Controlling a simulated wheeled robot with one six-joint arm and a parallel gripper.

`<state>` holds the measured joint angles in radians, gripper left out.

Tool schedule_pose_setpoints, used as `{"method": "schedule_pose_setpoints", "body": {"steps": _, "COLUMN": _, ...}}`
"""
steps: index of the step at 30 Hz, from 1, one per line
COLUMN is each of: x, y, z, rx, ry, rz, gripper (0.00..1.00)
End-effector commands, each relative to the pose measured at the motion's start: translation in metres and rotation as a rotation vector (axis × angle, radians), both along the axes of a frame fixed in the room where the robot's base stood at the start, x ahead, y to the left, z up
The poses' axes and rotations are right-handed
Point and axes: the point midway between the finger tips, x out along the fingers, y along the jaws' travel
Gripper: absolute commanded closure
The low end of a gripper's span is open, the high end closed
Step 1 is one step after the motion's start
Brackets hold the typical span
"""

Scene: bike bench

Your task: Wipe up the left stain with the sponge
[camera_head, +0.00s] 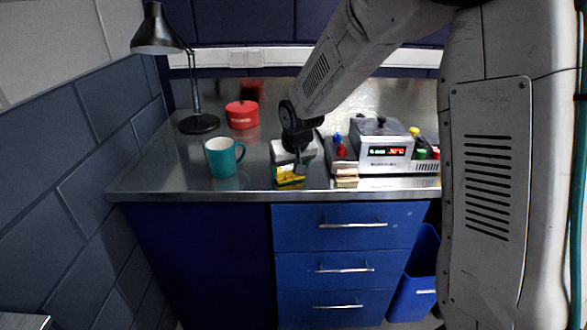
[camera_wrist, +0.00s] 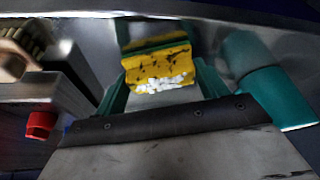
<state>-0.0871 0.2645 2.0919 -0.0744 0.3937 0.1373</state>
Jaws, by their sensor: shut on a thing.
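The sponge (camera_head: 289,174) is a yellow block with a green layer, low at the front middle of the metal bench top. My gripper (camera_head: 294,158) is above it and shut on it. In the wrist view the sponge (camera_wrist: 158,68) sits between the two green fingers of my gripper (camera_wrist: 160,84), with white, foam-like bits on its near face. I cannot tell whether the sponge touches the bench. I cannot make out a stain in either view; the surface beneath the sponge and gripper is hidden.
A teal mug (camera_head: 221,158) stands close left of the gripper. A red pot (camera_head: 241,115) and black lamp (camera_head: 199,123) are behind it. To the right are a brush (camera_head: 346,175) and a device with a lit display (camera_head: 385,153). The bench's front edge (camera_head: 200,197) is near.

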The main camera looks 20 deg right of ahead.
Motion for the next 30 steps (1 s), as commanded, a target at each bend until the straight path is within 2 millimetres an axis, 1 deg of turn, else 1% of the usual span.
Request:
{"method": "schedule_pose_setpoints", "body": {"steps": 14, "x": 0.0, "y": -0.001, "z": -0.001, "rx": 0.0, "ry": 0.0, "rz": 0.0, "gripper": 0.53}}
{"method": "schedule_pose_setpoints", "body": {"steps": 30, "x": -0.009, "y": -0.027, "z": -0.001, "rx": 0.0, "ry": 0.001, "rz": -0.001, "gripper": 0.53}}
